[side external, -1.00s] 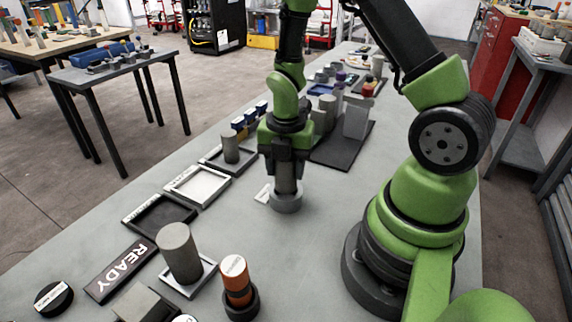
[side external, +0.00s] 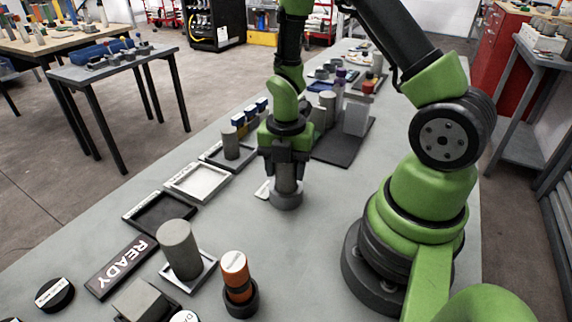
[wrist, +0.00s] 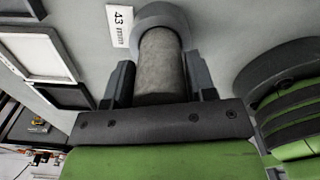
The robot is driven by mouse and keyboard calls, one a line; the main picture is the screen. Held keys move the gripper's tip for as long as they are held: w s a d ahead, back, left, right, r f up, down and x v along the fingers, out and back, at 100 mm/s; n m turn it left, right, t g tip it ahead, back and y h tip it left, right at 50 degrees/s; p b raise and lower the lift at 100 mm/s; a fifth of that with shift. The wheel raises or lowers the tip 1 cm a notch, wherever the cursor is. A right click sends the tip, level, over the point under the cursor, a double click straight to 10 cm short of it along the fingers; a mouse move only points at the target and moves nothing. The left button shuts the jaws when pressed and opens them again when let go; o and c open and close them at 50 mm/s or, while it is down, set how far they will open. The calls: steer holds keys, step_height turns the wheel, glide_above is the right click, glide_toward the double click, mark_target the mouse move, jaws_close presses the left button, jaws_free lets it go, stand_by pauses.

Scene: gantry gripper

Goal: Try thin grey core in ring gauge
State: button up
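The grey core (side external: 287,181) stands upright with its lower end in the dark grey ring gauge (side external: 286,200) on the bench. In the wrist view the core (wrist: 160,65) runs into the ring (wrist: 165,15), whose rim surrounds its far end. How deep it sits is hidden. My gripper (side external: 286,172) is directly above the ring, with a finger on each side of the core. The fingers look parted from it by narrow gaps. In the wrist view my gripper (wrist: 160,78) straddles the core. A white "43 mm" label (wrist: 120,26) lies beside the ring.
Empty black (side external: 160,226) and white (side external: 230,179) framed trays lie to the left, with the READY sign (side external: 122,268) nearer. A wider grey cylinder (side external: 180,248) and an orange cylinder (side external: 236,270) stand in front. A dark mat (side external: 335,150) with several blocks lies behind. Bench right of the ring is clear.

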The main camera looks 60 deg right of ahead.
steer(key=o, duration=0.4)
steer(key=shift+r, duration=0.1)
step_height(320, 180, up, 9)
steer(key=shift+f, duration=0.1)
steer(key=shift+r, duration=0.5)
